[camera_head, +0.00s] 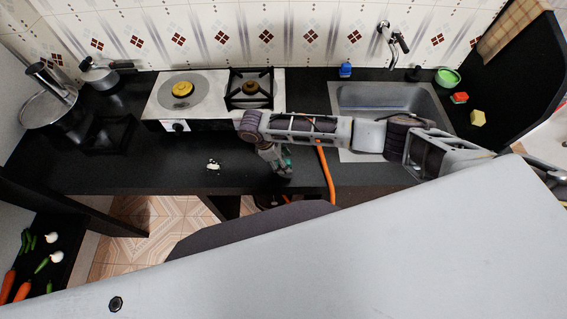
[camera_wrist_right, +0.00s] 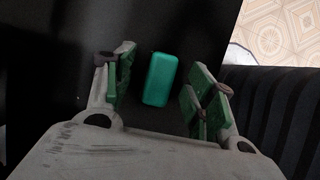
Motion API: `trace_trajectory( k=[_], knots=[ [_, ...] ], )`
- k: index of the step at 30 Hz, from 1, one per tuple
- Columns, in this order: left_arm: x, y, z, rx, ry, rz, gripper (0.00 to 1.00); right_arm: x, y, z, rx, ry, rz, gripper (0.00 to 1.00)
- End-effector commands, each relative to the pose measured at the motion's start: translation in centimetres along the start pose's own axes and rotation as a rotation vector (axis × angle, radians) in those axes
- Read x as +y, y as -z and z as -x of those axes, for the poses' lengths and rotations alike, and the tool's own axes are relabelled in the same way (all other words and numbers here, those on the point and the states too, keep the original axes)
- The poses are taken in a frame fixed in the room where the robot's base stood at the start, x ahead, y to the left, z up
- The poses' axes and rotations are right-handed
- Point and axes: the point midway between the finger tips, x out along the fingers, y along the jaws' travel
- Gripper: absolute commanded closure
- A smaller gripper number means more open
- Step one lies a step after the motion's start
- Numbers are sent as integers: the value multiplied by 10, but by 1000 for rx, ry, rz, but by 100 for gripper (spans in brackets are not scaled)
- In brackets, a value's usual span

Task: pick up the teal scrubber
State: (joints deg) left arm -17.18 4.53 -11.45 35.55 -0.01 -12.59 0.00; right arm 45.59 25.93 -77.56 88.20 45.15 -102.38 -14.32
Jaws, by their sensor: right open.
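The teal scrubber (camera_wrist_right: 160,79) is a small rounded block lying on the black counter. In the right wrist view it sits between the two green-padded fingers of my right gripper (camera_wrist_right: 162,92), which is open. Gaps show on both sides of the scrubber, so neither finger appears to touch it. In the head view my right gripper (camera_head: 277,163) points down over the counter near its front edge, left of the sink. The scrubber is mostly hidden by the gripper there, with perhaps a bit of teal showing. My left gripper is not in view.
A two-burner stove (camera_head: 208,113) stands behind the gripper. A sink (camera_head: 385,97) is to the right, and an orange hose (camera_head: 326,172) hangs over the counter edge close by. A small white item (camera_head: 212,165) lies to the left. Pots (camera_head: 50,105) stand at far left.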

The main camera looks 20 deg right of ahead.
Motion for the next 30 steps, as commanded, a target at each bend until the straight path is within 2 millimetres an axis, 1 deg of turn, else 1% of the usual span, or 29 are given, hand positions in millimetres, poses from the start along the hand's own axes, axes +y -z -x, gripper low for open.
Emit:
trace_trajectory(
  k=[4, 17, 20, 28, 30],
  knots=[
    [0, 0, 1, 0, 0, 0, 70, 0, 0, -7, 0, -1, 1, 45],
    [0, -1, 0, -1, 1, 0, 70, 0, 0, -8, 0, 0, 1, 45],
    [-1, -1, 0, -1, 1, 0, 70, 0, 0, -8, 0, 0, 1, 55],
    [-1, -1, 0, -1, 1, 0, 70, 0, 0, -8, 0, 0, 1, 90],
    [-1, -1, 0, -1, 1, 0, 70, 0, 0, -7, 0, 0, 1, 90]
  ],
)
